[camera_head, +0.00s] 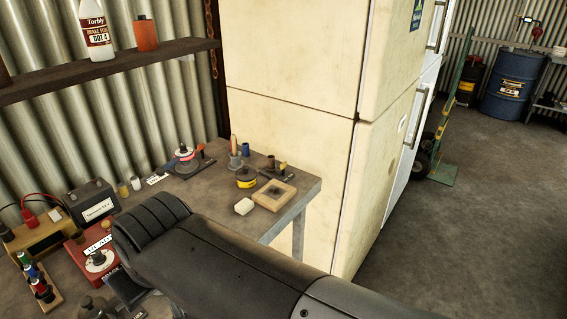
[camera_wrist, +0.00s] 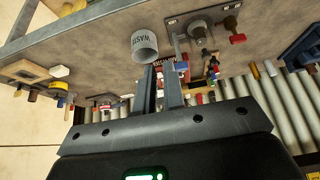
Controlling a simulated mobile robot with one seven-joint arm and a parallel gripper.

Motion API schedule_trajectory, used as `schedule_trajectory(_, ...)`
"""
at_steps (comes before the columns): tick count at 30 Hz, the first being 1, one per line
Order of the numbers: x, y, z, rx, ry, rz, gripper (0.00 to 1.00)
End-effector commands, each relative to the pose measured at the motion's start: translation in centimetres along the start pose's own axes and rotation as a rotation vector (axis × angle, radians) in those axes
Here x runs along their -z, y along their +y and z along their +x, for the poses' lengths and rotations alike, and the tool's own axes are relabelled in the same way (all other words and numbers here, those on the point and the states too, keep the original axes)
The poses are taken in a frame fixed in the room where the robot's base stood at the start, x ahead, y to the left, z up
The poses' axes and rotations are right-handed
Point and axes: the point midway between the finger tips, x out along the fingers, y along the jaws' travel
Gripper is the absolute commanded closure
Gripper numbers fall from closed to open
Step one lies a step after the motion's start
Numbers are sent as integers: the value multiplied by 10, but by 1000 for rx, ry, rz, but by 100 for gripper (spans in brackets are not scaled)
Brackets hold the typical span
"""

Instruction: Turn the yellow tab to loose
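No yellow tab can be picked out for certain, and no "loose" marking is readable. My arm hides the gripper in the head view.
A wooden frame (camera_head: 289,192) and a white block (camera_head: 244,207) lie near the bench's right end. A red box (camera_head: 77,246), a black battery (camera_head: 91,202) and small parts crowd the left. A shelf (camera_head: 110,68) overhangs; a cream fridge (camera_head: 290,120) stands behind.

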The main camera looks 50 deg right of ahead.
Motion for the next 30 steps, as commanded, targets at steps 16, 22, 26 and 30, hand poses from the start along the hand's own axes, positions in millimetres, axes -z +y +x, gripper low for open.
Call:
schedule_trajectory(16, 134, 138, 20, -148, -60, 534, 68)
schedule_trajectory(22, 168, 222, 40, -241, -73, 761, 68)
schedule_trajectory(26, 180, 283, 55, -311, -78, 901, 68)
schedule_trajectory(30, 182, 351, 73, -395, -82, 1045, 68)
